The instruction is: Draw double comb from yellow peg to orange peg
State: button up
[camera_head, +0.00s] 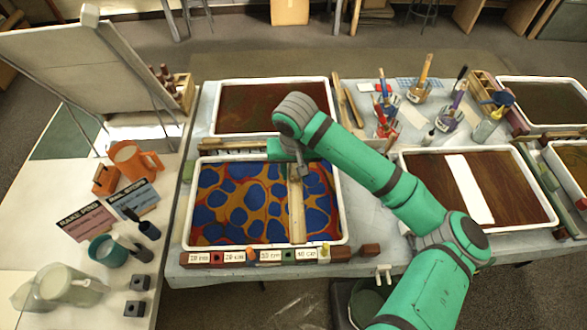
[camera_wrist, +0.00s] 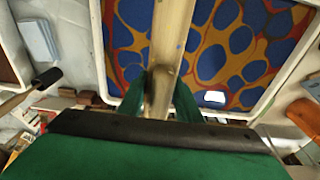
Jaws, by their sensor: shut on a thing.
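The double comb (camera_head: 297,212), a long pale wooden bar, lies lengthwise over the front left tray (camera_head: 186,222), right of its middle. My gripper (camera_head: 300,172) is shut on the comb near the tray's far side. In the wrist view my gripper's green fingers (camera_wrist: 160,95) close around the comb's handle, and the bar (camera_wrist: 172,35) runs up the picture over the paint. The comb's teeth are hidden. On the rail at the tray's front edge, the orange peg (camera_head: 251,254) stands left of the comb and the yellow peg (camera_head: 325,251) stands right of it.
The tray holds blue blotches with red and ochre veins (camera_head: 225,195). The rail (camera_head: 270,258) carries centimetre labels and other pegs. A dark tray (camera_head: 270,82) lies behind. Brush jars (camera_head: 420,92) stand to the right, near a brown tray with a white strip (camera_head: 470,188).

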aim_at(306, 196)
jog(key=shift+s+a+f, duration=0.1)
jog(key=shift+f, duration=3.9)
jog(key=shift+d, duration=0.25)
jog(key=shift+d, duration=1.6)
jog(key=shift+d+f, duration=0.2)
jog(key=shift+f, duration=1.3)
